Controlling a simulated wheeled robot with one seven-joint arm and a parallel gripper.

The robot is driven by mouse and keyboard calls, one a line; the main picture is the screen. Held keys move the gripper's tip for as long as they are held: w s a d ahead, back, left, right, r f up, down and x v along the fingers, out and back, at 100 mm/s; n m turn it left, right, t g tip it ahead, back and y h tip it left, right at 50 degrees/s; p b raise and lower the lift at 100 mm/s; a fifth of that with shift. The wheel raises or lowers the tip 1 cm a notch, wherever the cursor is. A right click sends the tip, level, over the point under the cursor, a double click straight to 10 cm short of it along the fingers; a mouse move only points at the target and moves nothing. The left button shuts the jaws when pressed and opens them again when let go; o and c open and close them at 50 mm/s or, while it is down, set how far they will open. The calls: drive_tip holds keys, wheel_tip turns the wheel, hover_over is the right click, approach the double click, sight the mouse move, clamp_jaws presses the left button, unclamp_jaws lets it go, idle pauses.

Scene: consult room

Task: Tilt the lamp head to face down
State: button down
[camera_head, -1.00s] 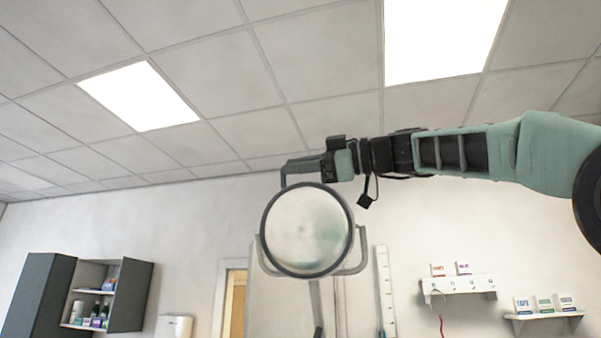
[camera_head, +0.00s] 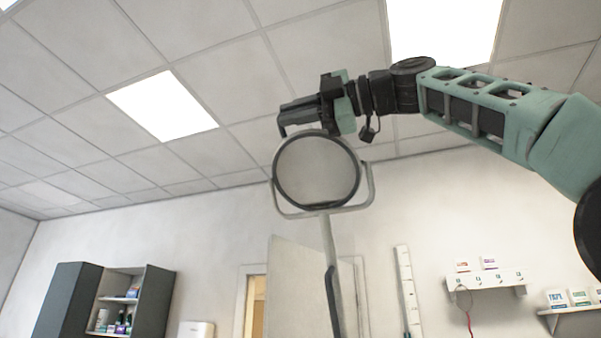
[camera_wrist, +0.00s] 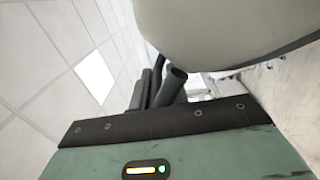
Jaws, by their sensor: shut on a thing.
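The lamp head (camera_head: 317,172) is a round grey disc with a dark rim, in the middle of the head view. It sits in a U-shaped yoke (camera_head: 370,190) on an upright pole (camera_head: 331,255). Its flat face shows nearly full to the head camera. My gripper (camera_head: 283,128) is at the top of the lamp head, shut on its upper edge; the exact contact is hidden. In the wrist view the pale, curved side of the lamp head (camera_wrist: 215,28) fills the upper right, close above the dark fingers (camera_wrist: 165,92).
A partly open door (camera_head: 303,285) stands behind the pole. A dark cabinet with shelves (camera_head: 135,300) is at lower left. Wall shelves with small boxes (camera_head: 487,283) and a white height ruler (camera_head: 405,290) are at right. The space around the lamp head looks clear.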

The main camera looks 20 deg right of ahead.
drive_tip(key=shift+s+a+f+n+b, duration=0.2)
drive_tip(key=shift+f+n+b, duration=0.65)
drive_tip(key=shift+f+b, duration=0.3)
drive_tip(key=shift+s+a+f+n+b, duration=0.1)
drive_tip(key=shift+s+f+n+b, duration=0.1)
drive_tip(key=shift+f+n+b, duration=0.75)
drive_tip(key=shift+s+a+f+n+b, duration=0.2)
drive_tip(key=shift+f+n+b, duration=0.5)
drive_tip(key=shift+f+b, duration=0.6)
drive_tip(key=c, duration=1.5)
unclamp_jaws()
drive_tip(key=shift+d, duration=0.1)
